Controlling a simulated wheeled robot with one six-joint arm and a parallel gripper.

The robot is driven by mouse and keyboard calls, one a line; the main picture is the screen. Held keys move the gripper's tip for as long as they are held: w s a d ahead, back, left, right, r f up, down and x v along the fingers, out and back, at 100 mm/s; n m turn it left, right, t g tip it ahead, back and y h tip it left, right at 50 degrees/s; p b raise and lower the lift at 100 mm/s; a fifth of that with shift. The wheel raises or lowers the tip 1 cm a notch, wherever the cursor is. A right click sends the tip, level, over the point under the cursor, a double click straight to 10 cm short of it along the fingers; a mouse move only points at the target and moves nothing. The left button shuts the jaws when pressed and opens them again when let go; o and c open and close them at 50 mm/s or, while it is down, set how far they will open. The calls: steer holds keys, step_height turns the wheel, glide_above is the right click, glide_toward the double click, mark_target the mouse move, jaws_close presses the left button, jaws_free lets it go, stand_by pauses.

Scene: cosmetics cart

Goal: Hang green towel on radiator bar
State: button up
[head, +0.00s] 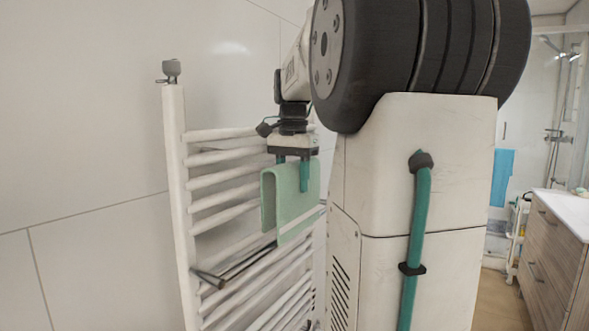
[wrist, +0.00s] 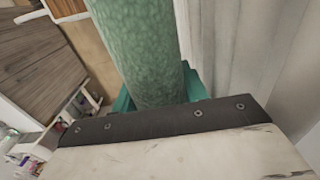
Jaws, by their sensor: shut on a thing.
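The light green towel (head: 287,205) hangs folded over in an upside-down U from my gripper (head: 293,178). The teal fingers are shut on its upper part. In the wrist view, the towel (wrist: 138,45) fills the upper middle between the teal fingers (wrist: 155,90). The white radiator (head: 175,200) stands at the left against the wall. Its dark metal bar (head: 235,268) sticks out in front of the rungs. The towel's lower edge overlaps the bar in the head view and hides part of it. I cannot tell whether they touch or whether the bar is between the towel's two layers.
My body fills the middle of the head view, close right of the towel. A wooden vanity (head: 555,255) stands at the far right, beside a small white cart (head: 514,240). A blue towel (head: 502,176) hangs in the background. The tiled wall is close behind the radiator.

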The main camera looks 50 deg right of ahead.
steer(key=shift+f, duration=7.5)
steer(key=o, duration=1.1)
steer(key=shift+o, duration=0.2)
step_height(320, 180, up, 8)
steer(key=shift+f, duration=0.1)
